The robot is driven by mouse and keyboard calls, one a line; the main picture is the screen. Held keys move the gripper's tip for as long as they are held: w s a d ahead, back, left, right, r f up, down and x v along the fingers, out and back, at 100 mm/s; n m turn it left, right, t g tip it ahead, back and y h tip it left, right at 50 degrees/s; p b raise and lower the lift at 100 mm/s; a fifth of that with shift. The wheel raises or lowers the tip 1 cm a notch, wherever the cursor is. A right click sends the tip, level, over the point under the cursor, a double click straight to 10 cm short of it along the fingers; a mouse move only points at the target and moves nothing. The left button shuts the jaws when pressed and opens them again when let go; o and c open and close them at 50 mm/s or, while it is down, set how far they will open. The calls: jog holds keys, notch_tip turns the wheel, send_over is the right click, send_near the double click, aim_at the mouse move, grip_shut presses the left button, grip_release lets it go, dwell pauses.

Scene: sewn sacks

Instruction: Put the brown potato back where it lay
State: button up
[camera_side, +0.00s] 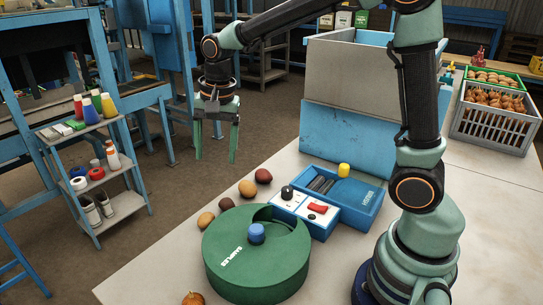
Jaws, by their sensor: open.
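Several potato-like items lie in a curved row on the pale table, left of and behind a round green drum (256,262). I cannot tell for sure which is the task's brown potato. My gripper (215,158) points down with its green fingers apart and nothing between them. It hangs above and to the left of the row, clear of it.
The drum has a blue knob (256,232) and a dark notch in its top. Behind it stands a blue unit (362,203) with switches and a yellow cylinder (344,170). An onion-like item (193,298) lies at the front. Crates (485,125) stand at the back right.

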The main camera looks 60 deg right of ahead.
jog(key=s+d+r+n+t, duration=0.2)
jog(key=s+n, duration=0.3)
jog(key=s, duration=0.1)
jog(key=s+d+r+n+t, duration=0.1)
jog(key=s+d+r+n, duration=0.1)
jog(key=s+n, duration=0.4)
jog(key=shift+s+r+t, duration=0.15)
jog(key=shift+s+t, duration=0.25)
jog(key=shift+s, duration=0.35)
jog(key=shift+c, duration=0.3)
